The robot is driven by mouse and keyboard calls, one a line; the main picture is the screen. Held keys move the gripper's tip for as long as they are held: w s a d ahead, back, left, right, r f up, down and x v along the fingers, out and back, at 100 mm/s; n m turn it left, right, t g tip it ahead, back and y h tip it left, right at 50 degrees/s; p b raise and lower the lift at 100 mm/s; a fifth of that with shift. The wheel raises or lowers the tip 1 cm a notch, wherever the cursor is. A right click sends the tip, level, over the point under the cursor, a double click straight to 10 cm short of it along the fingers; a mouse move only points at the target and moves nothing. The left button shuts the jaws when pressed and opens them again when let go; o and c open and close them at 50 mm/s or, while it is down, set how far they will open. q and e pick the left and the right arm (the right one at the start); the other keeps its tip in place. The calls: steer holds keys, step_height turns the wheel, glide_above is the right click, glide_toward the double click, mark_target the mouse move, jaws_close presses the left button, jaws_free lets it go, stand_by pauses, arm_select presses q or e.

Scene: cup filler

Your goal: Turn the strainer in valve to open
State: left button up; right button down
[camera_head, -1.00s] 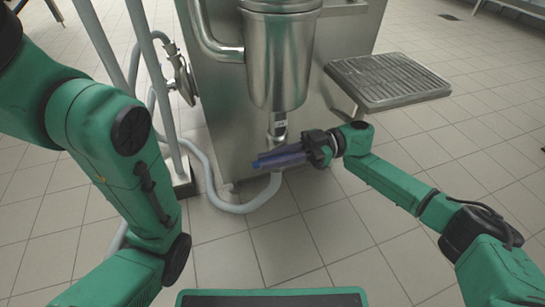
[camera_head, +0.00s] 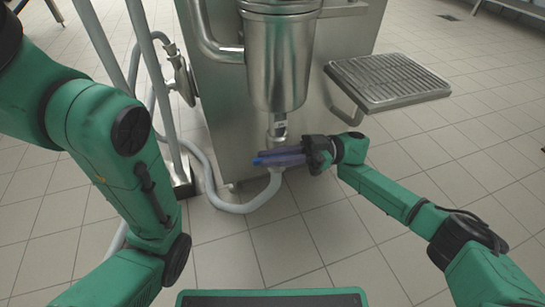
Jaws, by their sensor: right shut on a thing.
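The metal strainer (camera_head: 277,60) hangs upright beside the steel cabinet. Its outlet (camera_head: 278,125) leads down to the strainer in valve, whose blue handle (camera_head: 258,161) shows below it. My right gripper (camera_head: 275,158) reaches in from the right and is shut on the blue handle just under the outlet. The dark fingers hide most of the handle and the valve body, so the exact valve angle cannot be read. My left arm comes in from the left, but its gripper is out of the picture.
A grey hose (camera_head: 238,207) curves from below the valve to the left along the floor. Grey vertical pipes (camera_head: 158,90) stand at the left. A ribbed metal step (camera_head: 388,80) juts out at the right. The tiled floor in front is clear.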

steer(key=y, duration=0.1)
steer(key=y+b, duration=0.1)
steer(key=g+y, duration=0.1)
steer(key=shift+w+d+r, duration=0.1)
steer(key=shift+d+r, duration=0.1)
steer(key=shift+r, duration=0.05)
steer(key=shift+d+r+g+y+b, duration=0.15)
steer(key=shift+r+g+y+b, duration=0.15)
steer(key=shift+y+b, duration=0.45)
steer(key=shift+y, duration=0.25)
